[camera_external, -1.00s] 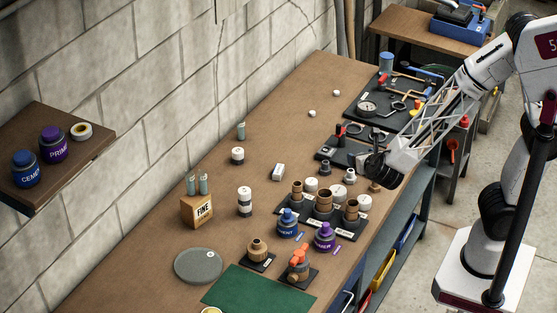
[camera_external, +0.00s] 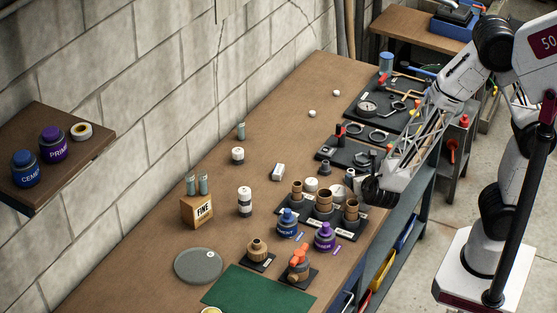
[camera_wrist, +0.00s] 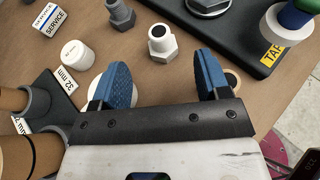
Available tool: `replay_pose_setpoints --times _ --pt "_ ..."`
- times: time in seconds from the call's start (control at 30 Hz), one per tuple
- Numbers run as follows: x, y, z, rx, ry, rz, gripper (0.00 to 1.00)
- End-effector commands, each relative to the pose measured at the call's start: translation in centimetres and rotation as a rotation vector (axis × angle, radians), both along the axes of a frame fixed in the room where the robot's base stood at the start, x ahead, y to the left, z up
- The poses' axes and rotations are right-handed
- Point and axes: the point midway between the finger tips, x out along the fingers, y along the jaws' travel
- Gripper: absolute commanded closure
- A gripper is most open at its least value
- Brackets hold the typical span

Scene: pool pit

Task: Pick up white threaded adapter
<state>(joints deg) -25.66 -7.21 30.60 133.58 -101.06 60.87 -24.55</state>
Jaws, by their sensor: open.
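The white threaded adapter (camera_wrist: 163,42) stands upright on the bench in the wrist view, with a hex base and a narrower round top. It lies just beyond the gap between the two blue finger pads of my gripper (camera_wrist: 163,64), and neither finger touches it. My gripper is open and empty. In the external view my gripper (camera_external: 373,188) is at the right edge of the bench, beside the white adapter (camera_external: 350,173). A grey threaded fitting (camera_wrist: 121,14) stands left of the adapter in the wrist view.
A white cap (camera_wrist: 77,54) is near my left finger. Brown pipe pieces stand in a labelled black holder (camera_wrist: 45,93) at the left. A black tray (camera_wrist: 240,25) lies beyond the adapter. A round fitting (camera_wrist: 232,78) is partly hidden behind my right finger.

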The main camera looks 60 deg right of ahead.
Motion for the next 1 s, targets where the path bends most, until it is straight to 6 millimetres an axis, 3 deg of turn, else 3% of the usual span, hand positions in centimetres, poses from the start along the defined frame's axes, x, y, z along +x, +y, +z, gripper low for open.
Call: replay_pose_setpoints --times 0.3,1.0 --pt "1.2 -1.2 -0.7 -0.001 0.001 -0.002 0.31" --pt "2.2 -2.0 -1.2 0.000 0.001 -0.002 0.31"
